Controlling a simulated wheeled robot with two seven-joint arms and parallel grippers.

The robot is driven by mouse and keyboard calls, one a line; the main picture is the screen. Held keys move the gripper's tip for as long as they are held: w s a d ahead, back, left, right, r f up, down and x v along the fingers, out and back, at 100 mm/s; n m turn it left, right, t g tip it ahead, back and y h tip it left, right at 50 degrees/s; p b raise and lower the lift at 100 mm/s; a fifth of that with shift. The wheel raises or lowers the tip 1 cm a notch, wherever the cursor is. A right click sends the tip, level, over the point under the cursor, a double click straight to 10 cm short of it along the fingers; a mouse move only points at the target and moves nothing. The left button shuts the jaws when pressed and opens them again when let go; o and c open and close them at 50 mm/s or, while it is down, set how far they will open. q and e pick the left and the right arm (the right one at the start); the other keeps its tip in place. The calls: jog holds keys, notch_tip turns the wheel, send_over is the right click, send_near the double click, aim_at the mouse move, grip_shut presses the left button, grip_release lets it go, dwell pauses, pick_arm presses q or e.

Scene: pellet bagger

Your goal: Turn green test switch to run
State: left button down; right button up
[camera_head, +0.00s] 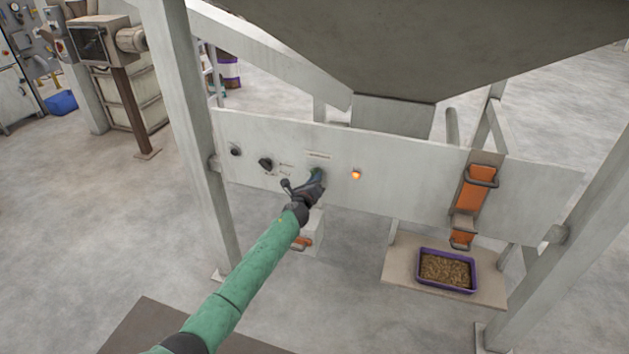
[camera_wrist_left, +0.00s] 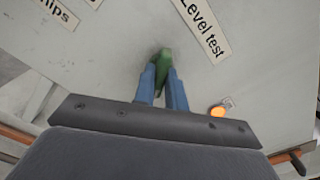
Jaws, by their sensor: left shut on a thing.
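In the left wrist view a green switch (camera_wrist_left: 164,62) sits on the pale panel under a "Level test" label (camera_wrist_left: 203,28). It looks slightly tilted. The two blue fingers of my left gripper (camera_wrist_left: 163,82) are shut on it, one on each side. In the head view my left gripper (camera_head: 317,174) reaches the panel (camera_head: 400,180) and mostly hides the green switch. Markings for the switch positions are not readable. My right gripper is not in view.
An orange lamp (camera_head: 356,175) glows right of the switch. A black selector knob (camera_head: 265,164) and a small dark button (camera_head: 235,151) are on the left. Steel legs (camera_head: 185,120) flank the panel.

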pick_arm(q)
jog(key=n+b, duration=0.3)
jog(key=n, duration=0.7)
jog(key=shift+n, duration=0.3)
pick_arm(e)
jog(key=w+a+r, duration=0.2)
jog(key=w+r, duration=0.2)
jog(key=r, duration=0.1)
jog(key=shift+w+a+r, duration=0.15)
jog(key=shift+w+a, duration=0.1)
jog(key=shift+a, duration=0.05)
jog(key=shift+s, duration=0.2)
pick_arm(q)
jog(key=c, duration=1.5)
grip_release()
jog(key=shift+o, duration=0.3)
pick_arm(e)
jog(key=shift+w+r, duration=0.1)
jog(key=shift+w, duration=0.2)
pick_arm(q)
jog(key=shift+s, duration=0.1)
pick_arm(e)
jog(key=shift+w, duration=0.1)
